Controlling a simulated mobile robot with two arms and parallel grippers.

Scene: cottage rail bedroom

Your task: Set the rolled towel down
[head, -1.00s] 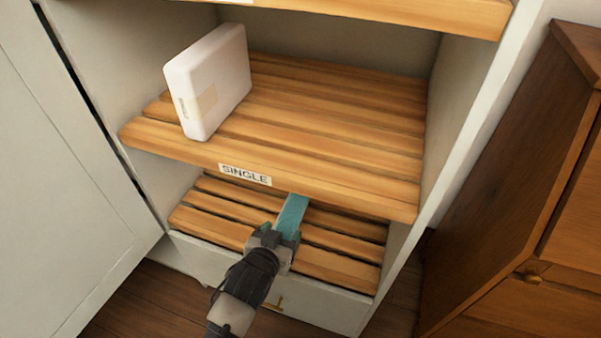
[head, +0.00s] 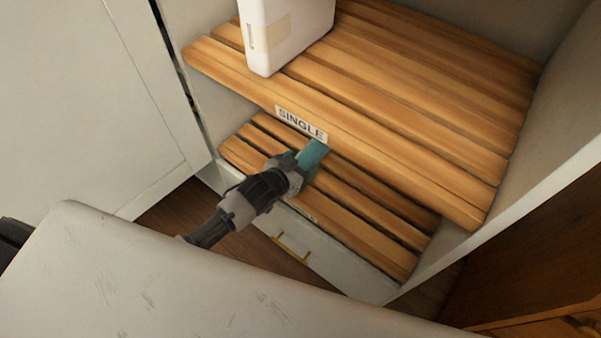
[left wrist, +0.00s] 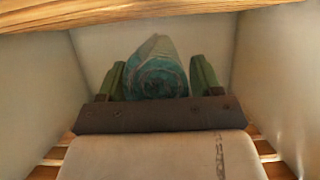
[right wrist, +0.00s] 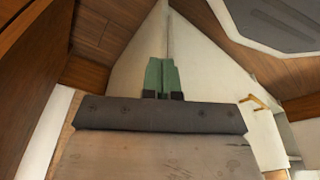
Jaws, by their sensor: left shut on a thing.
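The rolled towel (head: 315,154) is teal, and my left gripper (head: 307,168) is shut on it. In the head view it is over the lower slatted shelf (head: 362,213), partly under the front edge of the shelf above. In the left wrist view the towel (left wrist: 157,72) shows end-on, a spiral roll between the two green fingers. I cannot tell whether it touches the slats. My right gripper (right wrist: 161,75) shows only in the right wrist view, its green fingers together with nothing visible between them.
The upper slatted shelf (head: 420,110) carries a "SINGLE" label (head: 302,123) and a white box-like item (head: 290,35). Its front edge hangs close above the left gripper. A white drawer with a brass handle (head: 290,248) lies below. Wooden furniture (head: 535,265) stands at right.

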